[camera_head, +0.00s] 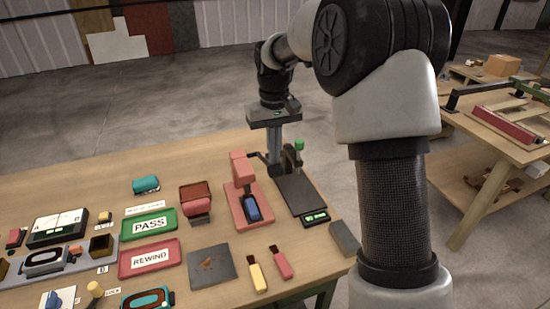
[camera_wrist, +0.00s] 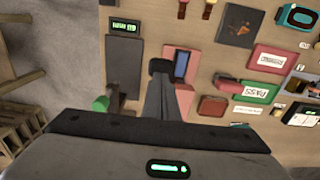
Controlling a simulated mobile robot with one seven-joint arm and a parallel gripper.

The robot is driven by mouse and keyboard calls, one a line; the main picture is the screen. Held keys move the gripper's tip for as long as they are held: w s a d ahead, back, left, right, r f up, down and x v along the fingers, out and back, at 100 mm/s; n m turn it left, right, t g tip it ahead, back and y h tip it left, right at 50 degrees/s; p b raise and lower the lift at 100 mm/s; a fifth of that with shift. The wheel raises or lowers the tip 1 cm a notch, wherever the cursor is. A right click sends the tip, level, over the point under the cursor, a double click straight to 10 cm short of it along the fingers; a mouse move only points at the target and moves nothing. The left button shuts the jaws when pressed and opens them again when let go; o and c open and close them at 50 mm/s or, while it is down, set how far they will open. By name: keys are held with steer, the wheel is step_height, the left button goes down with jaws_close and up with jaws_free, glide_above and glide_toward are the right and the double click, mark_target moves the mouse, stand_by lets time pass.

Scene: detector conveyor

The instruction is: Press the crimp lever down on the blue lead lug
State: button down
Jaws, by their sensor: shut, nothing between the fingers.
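The blue lead lug (camera_head: 252,208) lies on the red crimp press base (camera_head: 238,219). It also shows in the wrist view (camera_wrist: 181,65), just right of my fingertips. The press has a red upright part (camera_head: 240,167) at its back, which looks like the crimp lever, raised. My gripper (camera_head: 276,168) is shut and empty, pointing down behind and to the right of the press. In the wrist view my gripper (camera_wrist: 161,68) overlaps the press and hides part of it. I cannot tell whether it touches the lever.
A dark plate (camera_head: 300,192) with a green-knobbed post (camera_head: 299,145) and a small display (camera_head: 316,218) stands right of the press. Yellow (camera_head: 257,277) and red (camera_head: 281,263) pieces lie in front.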

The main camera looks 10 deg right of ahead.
steer(key=shift+f+b, duration=1.2)
steer(key=shift+f, duration=1.1)
step_height(320, 180, up, 6)
steer(key=p, duration=0.4)
steer(key=shift+s+f+p, duration=0.15)
steer(key=shift+f+p, duration=0.05)
steer(key=shift+p, duration=0.1)
step_height(320, 180, up, 6)
steer(key=p, duration=0.4)
steer(key=shift+f, duration=0.15)
